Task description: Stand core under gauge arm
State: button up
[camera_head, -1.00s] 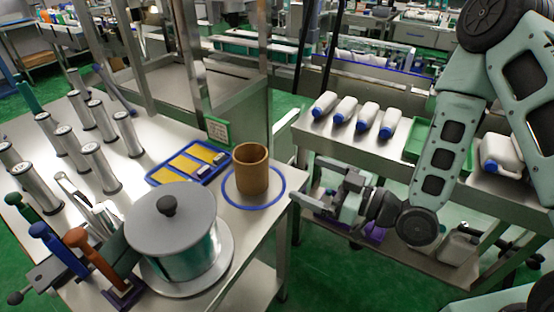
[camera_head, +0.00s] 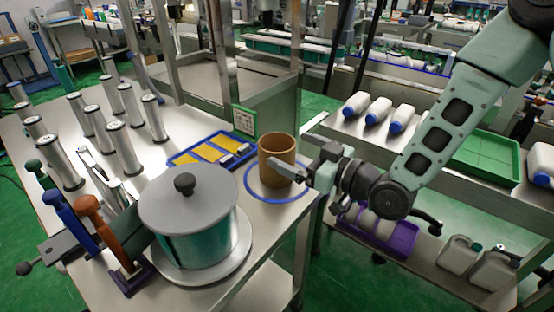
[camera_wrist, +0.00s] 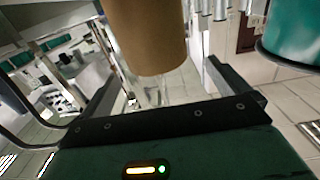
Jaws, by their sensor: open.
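The core, a brown open-topped cylinder (camera_head: 277,162), stands upright inside a blue ring (camera_head: 256,196) near the table's right edge. My gripper (camera_head: 303,158) is open and empty, just right of the core, its fingers pointing toward it. In the wrist view the core (camera_wrist: 147,38) lies ahead, between the lines of the two fingers (camera_wrist: 163,78). Contact cannot be told. A grey-lidded teal drum (camera_head: 190,212) stands on a round plate in front of the core. A dark arm with a black knob (camera_head: 26,268) reaches toward the drum from the left; whether it is the gauge arm is unclear.
Several silver cylinders (camera_head: 124,150) stand at the table's left. Green, blue and orange handles (camera_head: 91,207) rise left of the drum.

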aim_at(277, 142)
jog(key=shift+p+x, duration=0.55)
jog(key=shift+x, duration=2.4)
jog(key=shift+w+d+f, duration=0.1)
jog(key=shift+w+f, duration=0.05)
jog(key=shift+f, duration=0.05)
jog(key=c, duration=1.1)
jog(key=shift+c, duration=0.2)
jog(key=shift+r, duration=0.15)
